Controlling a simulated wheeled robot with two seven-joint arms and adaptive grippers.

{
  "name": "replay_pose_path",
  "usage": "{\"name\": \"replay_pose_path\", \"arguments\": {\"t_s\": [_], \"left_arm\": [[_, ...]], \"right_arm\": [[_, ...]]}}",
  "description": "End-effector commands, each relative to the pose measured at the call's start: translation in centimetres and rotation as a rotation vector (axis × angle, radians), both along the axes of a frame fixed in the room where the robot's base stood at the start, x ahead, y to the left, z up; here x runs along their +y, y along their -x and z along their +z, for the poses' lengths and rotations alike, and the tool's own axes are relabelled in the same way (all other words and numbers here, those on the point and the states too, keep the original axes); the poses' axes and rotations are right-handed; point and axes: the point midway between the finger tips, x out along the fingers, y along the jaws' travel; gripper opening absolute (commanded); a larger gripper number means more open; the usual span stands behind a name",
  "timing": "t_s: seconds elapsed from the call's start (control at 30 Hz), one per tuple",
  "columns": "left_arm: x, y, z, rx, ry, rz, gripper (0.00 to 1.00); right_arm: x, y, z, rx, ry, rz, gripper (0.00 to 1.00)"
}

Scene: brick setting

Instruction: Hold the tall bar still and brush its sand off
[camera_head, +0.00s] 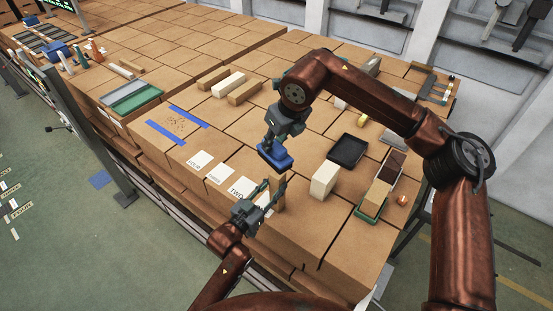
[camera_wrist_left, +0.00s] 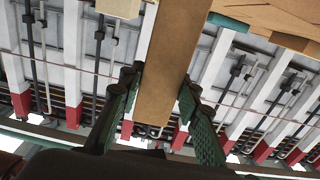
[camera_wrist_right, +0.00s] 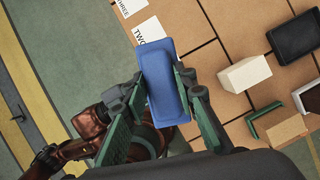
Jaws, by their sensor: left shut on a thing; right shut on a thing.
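The tall tan bar (camera_head: 278,190) stands upright near the front edge of the brick-topped surface. My left gripper (camera_head: 264,203) is shut on it, and in the left wrist view the bar (camera_wrist_left: 172,65) runs up between both fingers. My right gripper (camera_head: 272,138) is shut on a blue brush (camera_head: 275,156), held just above and beside the bar's top. In the right wrist view the brush (camera_wrist_right: 160,80) lies between the fingers and hides what is under it. I cannot tell whether brush and bar touch. No sand on the bar can be made out.
A cream block (camera_head: 324,180), a black tray (camera_head: 347,151) and a green-edged holder (camera_head: 371,207) stand to the right. White number cards (camera_head: 200,160) lie left of the bar. Blue tape strips (camera_head: 165,133) border a speckled patch farther left.

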Motion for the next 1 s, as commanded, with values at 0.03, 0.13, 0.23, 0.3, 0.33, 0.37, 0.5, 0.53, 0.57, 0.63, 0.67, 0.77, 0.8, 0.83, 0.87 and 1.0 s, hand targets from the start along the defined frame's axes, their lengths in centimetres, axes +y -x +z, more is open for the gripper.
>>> {"name": "replay_pose_path", "arguments": {"t_s": [0.03, 0.13, 0.23, 0.3, 0.33, 0.37, 0.5, 0.53, 0.57, 0.63, 0.67, 0.77, 0.8, 0.83, 0.87, 1.0], "left_arm": [[0.0, 0.0, 0.0, -0.001, 0.001, 0.0, 0.0], [0.0, 0.0, 0.0, -0.001, 0.001, 0.0, 0.0], [0.0, 0.0, 0.0, -0.001, 0.001, 0.0, 0.0], [0.0, 0.0, 0.0, -0.001, 0.001, 0.0, 0.0], [0.0, 0.0, 0.0, -0.001, 0.001, 0.0, 0.0], [0.0, 0.0, 0.0, -0.001, 0.001, 0.0, 0.0], [0.0, 0.0, 0.0, -0.001, 0.001, 0.0, 0.0], [0.0, 0.0, 0.0, -0.001, 0.001, 0.0, 0.0], [0.0, 0.0, 0.0, -0.001, 0.001, 0.0, 0.0], [0.0, 0.0, 0.0, -0.001, 0.001, 0.0, 0.0], [0.0, 0.0, 0.0, -0.001, 0.001, 0.0, 0.0], [0.0, 0.0, 0.0, -0.001, 0.001, 0.0, 0.0], [0.0, 0.0, 0.0, -0.001, 0.001, 0.0, 0.0], [0.0, 0.0, 0.0, -0.001, 0.001, 0.0, 0.0], [0.0, 0.0, 0.0, -0.001, 0.001, 0.0, 0.0], [0.0, 0.0, 0.0, -0.001, 0.001, 0.0, 0.0]], "right_arm": [[0.2, 0.0, -0.1, 0.001, -0.003, 0.002, 0.0], [0.3, -0.1, -0.1, 0.002, -0.003, 0.002, 0.0], [0.3, -0.2, -0.2, 0.001, -0.002, 0.0, 0.0], [0.3, -0.2, -0.3, 0.001, -0.001, -0.001, 0.0], [0.3, -0.2, -0.4, 0.001, -0.001, -0.001, 0.0], [0.2, -0.2, -0.5, 0.001, -0.001, -0.001, 0.0], [0.3, -0.2, -1.5, 0.002, 0.0, -0.001, 0.0], [0.3, -0.2, -1.8, 0.002, 0.0, -0.001, 0.0], [0.3, -0.2, -2.0, 0.002, 0.0, -0.001, 0.0], [0.3, -0.2, -2.7, 0.001, -0.001, -0.001, 0.0], [0.3, -0.2, -2.9, 0.001, -0.001, -0.001, 0.0], [0.2, -0.2, -3.8, 0.002, -0.001, -0.001, 0.0], [0.3, -0.2, -4.2, 0.002, -0.001, 0.0, 0.0], [0.3, -0.2, -4.5, 0.002, -0.001, 0.0, 0.0], [0.3, -0.2, -4.7, 0.002, -0.001, 0.0, 0.0], [0.3, -0.2, -6.0, 0.001, -0.001, -0.001, 0.0]]}}
